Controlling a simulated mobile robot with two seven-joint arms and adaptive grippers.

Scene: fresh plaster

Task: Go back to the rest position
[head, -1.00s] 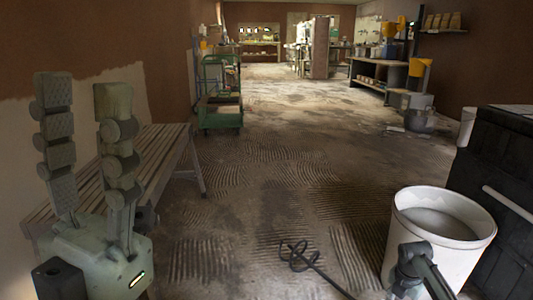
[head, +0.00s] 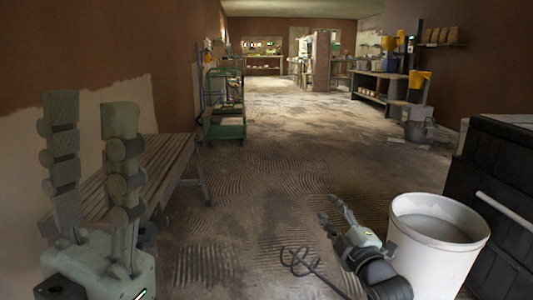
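My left gripper (head: 91,112) stands upright large in the left foreground of the head view. Its two ridged fingers are spread apart with nothing between them. My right gripper (head: 331,210) is low in the right half of the view, left of the white bucket (head: 405,250). Its fingers point up and to the left, with a gap between them and nothing seen in it.
The white bucket holds pale grey material. A black looped wire tool (head: 299,260) lies low, left of my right arm. A slatted bench (head: 165,165) is behind my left gripper. A dark cabinet (head: 500,185) stands right; a green cart (head: 224,130) is farther back. The middle floor is clear.

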